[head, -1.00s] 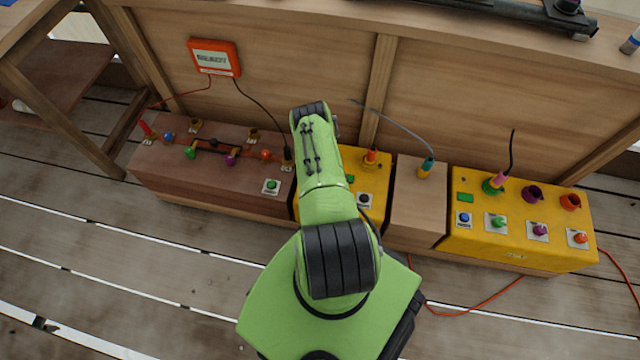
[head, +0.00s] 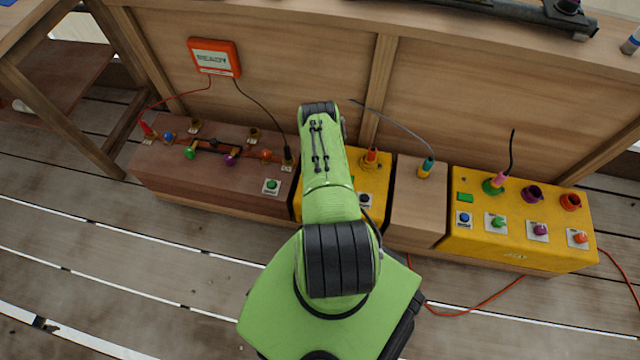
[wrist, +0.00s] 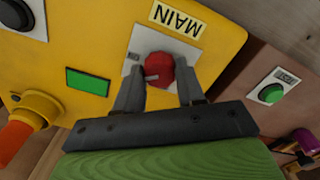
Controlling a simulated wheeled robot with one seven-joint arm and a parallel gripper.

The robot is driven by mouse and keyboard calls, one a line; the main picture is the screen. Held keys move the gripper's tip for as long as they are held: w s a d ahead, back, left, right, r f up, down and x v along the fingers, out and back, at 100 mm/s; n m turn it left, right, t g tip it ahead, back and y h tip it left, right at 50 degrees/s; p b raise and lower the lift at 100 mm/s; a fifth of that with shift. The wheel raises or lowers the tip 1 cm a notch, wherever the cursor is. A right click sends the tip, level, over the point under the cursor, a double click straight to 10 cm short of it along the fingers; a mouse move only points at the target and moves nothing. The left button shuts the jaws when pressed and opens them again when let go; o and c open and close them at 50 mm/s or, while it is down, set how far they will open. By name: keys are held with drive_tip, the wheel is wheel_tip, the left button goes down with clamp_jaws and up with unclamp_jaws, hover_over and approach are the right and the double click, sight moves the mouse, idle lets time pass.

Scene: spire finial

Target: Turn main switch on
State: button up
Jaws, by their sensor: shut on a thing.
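The main switch is a red knob (wrist: 159,69) on a white plate on the yellow box (wrist: 90,45), beside a label reading MAIN (wrist: 178,19). It shows in the wrist view. My gripper (wrist: 160,80) is shut on the red knob, with one grey finger on each side of it. A lit green rectangle (wrist: 88,82) is on the same box. In the head view my green arm covers the switch and the gripper, and part of the yellow box (head: 375,185) shows beside it.
A brown box (head: 200,190) with plugs and a green button (head: 272,185) stands to the left. An orange display reading READY (head: 213,58) hangs on the wall behind.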

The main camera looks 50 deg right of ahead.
drive_tip(key=m, duration=0.6)
drive_tip(key=shift+m, duration=0.4)
idle(0.3)
drive_tip(key=o, duration=1)
drive_tip(key=shift+o, duration=0.2)
wheel_tip(320, 180, up, 16)
drive_tip(key=p, duration=0.6)
drive_tip(key=shift+f, duration=0.15)
